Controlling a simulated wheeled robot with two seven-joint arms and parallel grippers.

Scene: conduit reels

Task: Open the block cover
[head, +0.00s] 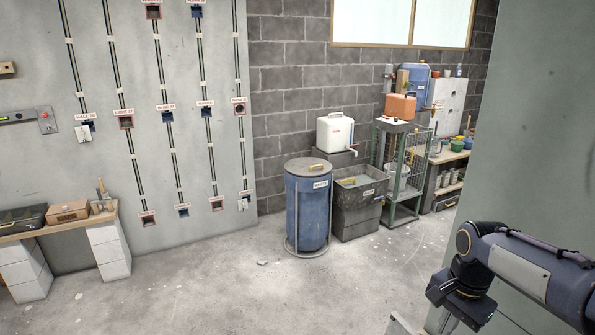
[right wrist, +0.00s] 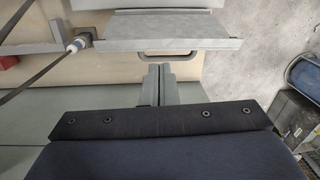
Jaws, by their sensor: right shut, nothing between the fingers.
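In the right wrist view, a grey flat panel (right wrist: 165,32) with a thin handle bar (right wrist: 185,57) along its near edge lies ahead of my gripper; it appears to be the block cover. My right gripper (right wrist: 158,70) is shut and empty, its fingertips close to the handle bar. I cannot tell whether they touch it. In the head view, my right arm enters from the right, and its dark wrist (head: 464,288) is low in the picture; the fingers are not clear there. The cover does not show in the head view. My left gripper is out of view.
Beside the panel, a dark strap leads to a white and blue fitting (right wrist: 78,43), with a red piece (right wrist: 8,62) farther left. In the head view, a large grey-green surface (head: 530,110) stands by my right arm. A blue barrel (head: 308,215) stands beyond open floor.

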